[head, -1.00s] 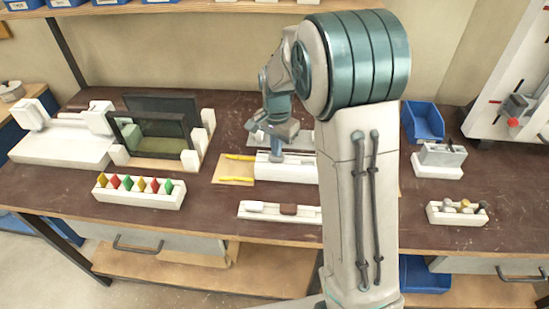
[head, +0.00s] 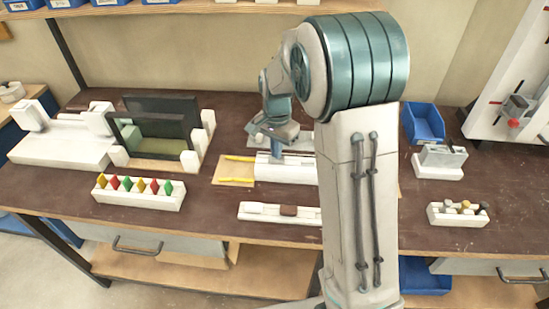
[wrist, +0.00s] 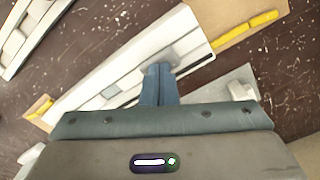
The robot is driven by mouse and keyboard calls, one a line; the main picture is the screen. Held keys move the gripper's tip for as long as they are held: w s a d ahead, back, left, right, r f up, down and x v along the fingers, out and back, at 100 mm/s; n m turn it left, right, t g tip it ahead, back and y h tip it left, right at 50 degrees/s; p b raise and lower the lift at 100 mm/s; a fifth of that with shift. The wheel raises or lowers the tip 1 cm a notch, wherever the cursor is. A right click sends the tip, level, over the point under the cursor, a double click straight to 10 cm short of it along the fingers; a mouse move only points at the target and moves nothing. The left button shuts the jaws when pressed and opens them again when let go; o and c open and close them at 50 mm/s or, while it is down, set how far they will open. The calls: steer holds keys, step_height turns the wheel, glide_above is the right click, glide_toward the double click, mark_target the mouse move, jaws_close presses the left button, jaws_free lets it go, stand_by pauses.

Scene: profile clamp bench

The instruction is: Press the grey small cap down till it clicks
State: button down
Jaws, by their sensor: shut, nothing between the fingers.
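The pale profile block (head: 297,174) lies on the bench in front of my arm and runs diagonally through the wrist view (wrist: 186,32). My gripper (head: 275,154) points down at the block, and its fingers show closed and empty in the wrist view (wrist: 158,70). A small greyish patch (wrist: 170,54) shows on the block just beyond the fingertips. I cannot tell whether it is the grey small cap or a shadow. The fingers hide the spot right below them, and I cannot tell if they touch the block.
A yellow-edged wooden board (head: 235,171) lies beside the block. A white tray (head: 270,217) with a brown piece (head: 288,210) stands in front. A rack of coloured clips (head: 140,196) is at left; a blue bin (head: 424,122) and a small holder (head: 457,216) are at right.

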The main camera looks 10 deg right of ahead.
steer(key=shift+r+p, duration=2.3)
steer(key=shift+r, duration=1.1)
steer(key=s+d+r+n+t, duration=0.1)
steer(key=s+r+n, duration=0.3)
steer(key=s, duration=0.8)
steer(key=s+d+r+n+t, duration=0.2)
steer(key=s+r+n, duration=0.2)
steer(key=s, duration=0.8)
steer(key=shift+s+d+r+n, duration=0.15)
steer(key=shift+r+n, duration=0.15)
steer(key=shift+n, duration=0.4)
steer(key=shift+d, duration=0.1)
